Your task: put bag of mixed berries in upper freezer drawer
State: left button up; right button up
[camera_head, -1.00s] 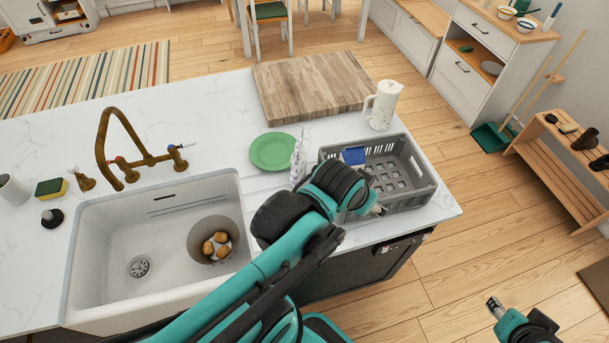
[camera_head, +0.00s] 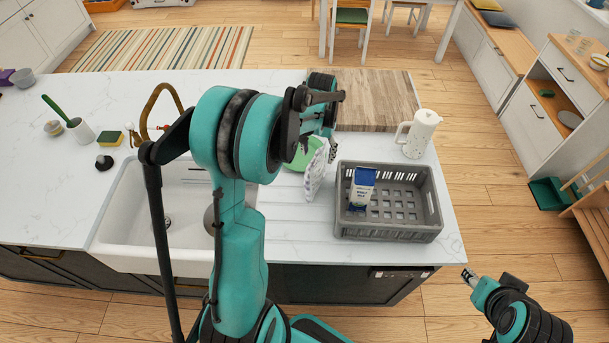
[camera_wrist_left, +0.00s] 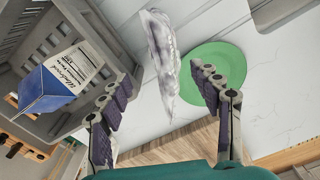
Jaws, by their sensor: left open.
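The bag (camera_head: 316,172), pale with faint purple, stands upright on the white counter between the green plate and the grey crate. It also shows in the left wrist view (camera_wrist_left: 161,50); its print is too blurred to read. My left gripper (camera_head: 326,145) is above and behind the bag, partly hidden by its own arm. In the left wrist view the left gripper (camera_wrist_left: 160,88) is open and empty, with the bag between and beyond the fingers. My right gripper (camera_head: 469,277) is low at the right, off the counter; its jaws are too small to judge. No freezer drawer is recognisable.
The grey crate (camera_head: 427,225) right of the bag holds a blue and white carton (camera_head: 361,190). The green plate (camera_head: 302,153) lies left of the bag. A wooden board (camera_head: 385,95) and white jug (camera_head: 419,133) stand behind. The sink (camera_head: 130,215) is left.

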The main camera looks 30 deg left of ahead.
pick_arm(q)
jog(key=shift+w+a+f, duration=0.15)
jog(key=shift+a+f, duration=0.2)
jog(key=shift+f, duration=0.45)
notch_tip(320, 180, down, 7)
jog(key=shift+f+b, duration=0.15)
jog(key=shift+b, duration=0.15)
grip_shut()
